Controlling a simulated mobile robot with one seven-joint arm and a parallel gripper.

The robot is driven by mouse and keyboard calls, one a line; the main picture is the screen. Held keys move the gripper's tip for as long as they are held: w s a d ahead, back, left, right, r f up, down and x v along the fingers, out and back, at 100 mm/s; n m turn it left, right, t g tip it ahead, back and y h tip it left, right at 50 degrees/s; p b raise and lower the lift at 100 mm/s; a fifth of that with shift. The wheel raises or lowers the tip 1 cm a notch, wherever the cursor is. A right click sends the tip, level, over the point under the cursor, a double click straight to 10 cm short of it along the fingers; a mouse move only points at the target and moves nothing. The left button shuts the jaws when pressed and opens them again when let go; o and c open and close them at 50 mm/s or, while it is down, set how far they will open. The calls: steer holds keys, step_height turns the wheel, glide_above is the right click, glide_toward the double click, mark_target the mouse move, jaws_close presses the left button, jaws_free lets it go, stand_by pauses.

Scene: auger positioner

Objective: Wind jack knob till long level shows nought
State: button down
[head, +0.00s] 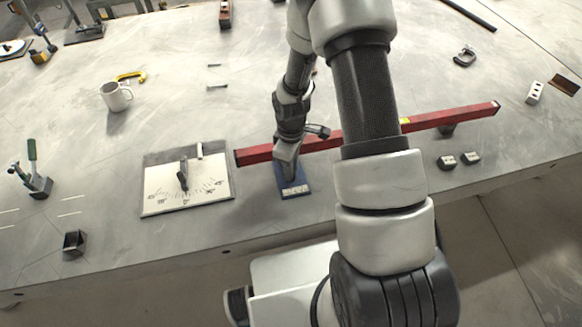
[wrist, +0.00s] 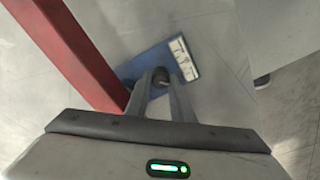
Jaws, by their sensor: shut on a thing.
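The long red level (head: 450,116) lies slantwise across the table, its right end farther away, with a small yellow-green vial window (head: 404,121) near its middle. My arm hides part of it. The jack has a blue base plate (head: 295,190) in front of the level's left part; a white label shows on it in the wrist view (wrist: 184,58). My gripper (head: 289,172) points down over the jack. In the wrist view its fingers (wrist: 161,82) are shut on the dark round knob (wrist: 160,77), with the red level (wrist: 75,50) close on the left. The vial reading is too small to tell.
A white dial board (head: 190,195) with a dark pointer lies left of the jack. A mug (head: 116,96), a yellow clamp (head: 131,76), a green-handled toggle clamp (head: 33,170) and two small dark blocks (head: 459,160) stand apart. The table's front edge is close.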

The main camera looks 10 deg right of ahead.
steer(key=m+b, duration=0.2)
steer(key=m, duration=0.2)
steer(key=shift+f+m+b, duration=0.1)
steer(key=shift+m+b, duration=0.2)
steer(key=m+b, duration=0.2)
steer(key=m, duration=0.4)
stand_by(0.4)
steer(key=c, duration=1.5)
jaws_free()
steer(key=shift+c, duration=0.2)
step_height(320, 180, up, 18)
steer(key=p, duration=0.1)
steer(key=shift+f, duration=0.15)
